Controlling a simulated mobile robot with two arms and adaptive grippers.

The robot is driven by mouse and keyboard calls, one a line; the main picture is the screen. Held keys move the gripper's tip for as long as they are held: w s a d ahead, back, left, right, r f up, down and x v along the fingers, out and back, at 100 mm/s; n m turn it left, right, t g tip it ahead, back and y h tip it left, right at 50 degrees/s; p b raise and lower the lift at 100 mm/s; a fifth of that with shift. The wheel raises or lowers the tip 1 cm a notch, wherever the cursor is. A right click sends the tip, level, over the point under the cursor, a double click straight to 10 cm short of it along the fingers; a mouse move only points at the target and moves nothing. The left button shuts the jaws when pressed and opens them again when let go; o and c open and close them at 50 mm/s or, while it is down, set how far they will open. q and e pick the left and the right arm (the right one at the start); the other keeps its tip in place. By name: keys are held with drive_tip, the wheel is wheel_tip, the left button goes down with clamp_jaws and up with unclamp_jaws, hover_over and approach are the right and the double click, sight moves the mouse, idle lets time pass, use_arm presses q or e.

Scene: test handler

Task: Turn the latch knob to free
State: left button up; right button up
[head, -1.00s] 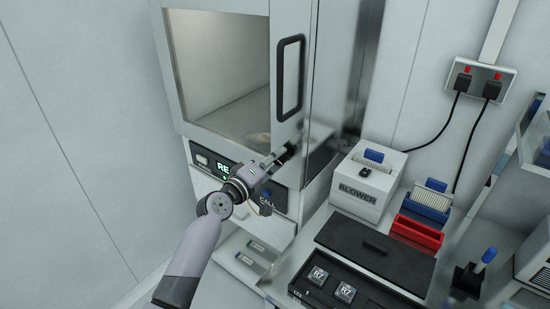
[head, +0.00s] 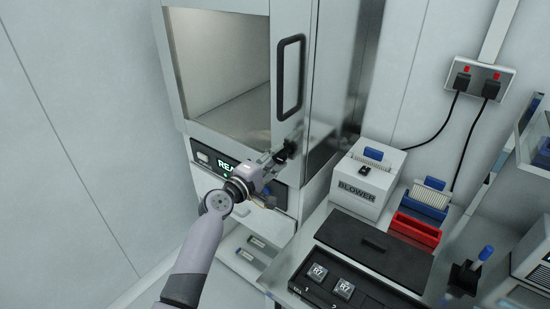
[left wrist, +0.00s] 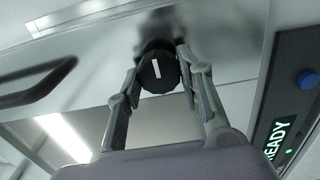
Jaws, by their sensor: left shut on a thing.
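The latch knob (left wrist: 158,72) is round and black with a white mark, and sits on the handler's door frame. In the left wrist view the white mark runs nearly upright, slightly tilted. My left gripper (left wrist: 160,76) has one finger on each side of the knob and is shut on it. In the head view my left gripper (head: 279,157) reaches the lower right of the handler's door, and the knob is mostly hidden there by the fingers. My right gripper is in neither view.
The door's black handle (head: 291,78) is above the gripper. A display (head: 228,165) is on the panel below the window. A white blower box (head: 366,182), a red tray (head: 414,232) and a dark-lidded case (head: 375,246) stand on the bench to the right.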

use_arm(q)
drive_tip(key=o, duration=1.1)
drive_tip(key=shift+o, duration=0.2)
drive_tip(key=v, duration=1.2)
